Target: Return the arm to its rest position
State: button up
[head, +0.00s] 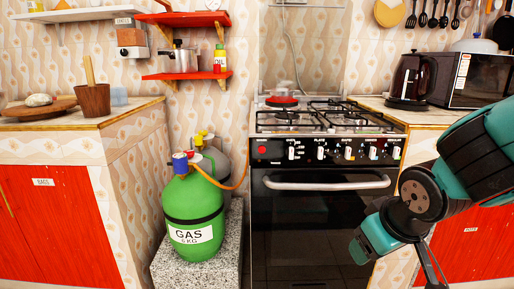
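My arm (480,150), teal and black, reaches in from the right edge of the head view and bends downward in front of the right counter and the oven's right side. My gripper (431,268) shows only as a thin dark part at the bottom edge, below the wrist. The rest of it is cut off, so its opening and anything in it are hidden. No hanging pan is seen in the gripper.
A black gas stove (325,190) stands in the middle, with a green gas bottle (194,215) on a stone block to its left. A kettle (411,80) and microwave (474,80) stand on the right counter behind my arm. Utensils (430,14) hang above.

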jog(key=s+a+r+n+g+y, duration=0.2)
jog(key=s+a+r+g, duration=0.1)
jog(key=s, duration=0.5)
jog(key=s+a+r+n+g+y, duration=0.1)
jog(key=s+a+r+g+y, duration=0.15)
jog(key=s, duration=0.45)
notch_tip(320, 180, up, 28)
jog(key=p, duration=2.8)
jog(key=shift+a+r+h, duration=0.15)
jog(key=shift+a+h, duration=0.1)
jog(key=shift+h, duration=0.1)
jog(key=shift+s, duration=0.1)
